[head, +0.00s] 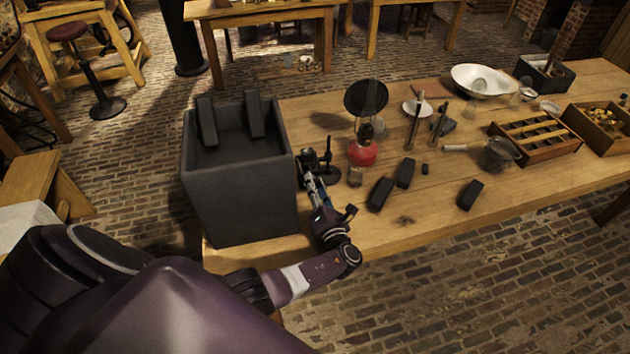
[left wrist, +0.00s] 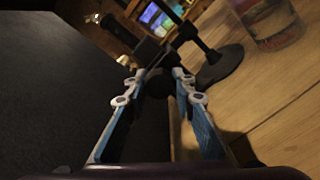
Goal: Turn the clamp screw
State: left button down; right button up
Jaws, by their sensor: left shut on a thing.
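A small black stand with a clamp (head: 310,155) stands on the wooden table close to the right side of a large grey box. In the left wrist view its round base (left wrist: 218,68) and thin rod show beyond my fingers. My left gripper (head: 308,176) reaches in beside the box at the clamp. In the left wrist view the blue-padded fingers of the left gripper (left wrist: 167,76) close on a dark rounded piece, the clamp screw (left wrist: 158,84). The screw is dark and partly hidden by the fingertips. My right gripper is not in view.
The grey box (head: 240,195) stands close on the left, with dark blocks in its top. A red lamp (head: 362,153) stands to the right of the clamp. Black blocks (head: 380,194) lie farther right. The table's front edge is mostly clear.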

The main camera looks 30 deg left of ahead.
pick_arm(q)
jog(key=shift+s+f+m, duration=0.2)
jog(key=shift+f+m, duration=0.1)
jog(key=shift+m, duration=0.3)
jog(key=c, duration=1.9)
grip_release()
jog(key=shift+c, duration=0.2)
jog(key=o, duration=0.3)
jog(key=shift+r, duration=0.2)
jog(key=shift+o, duration=0.2)
jog(key=shift+w, duration=0.1)
jog(key=shift+d, duration=0.1)
jog(key=v, duration=1.2)
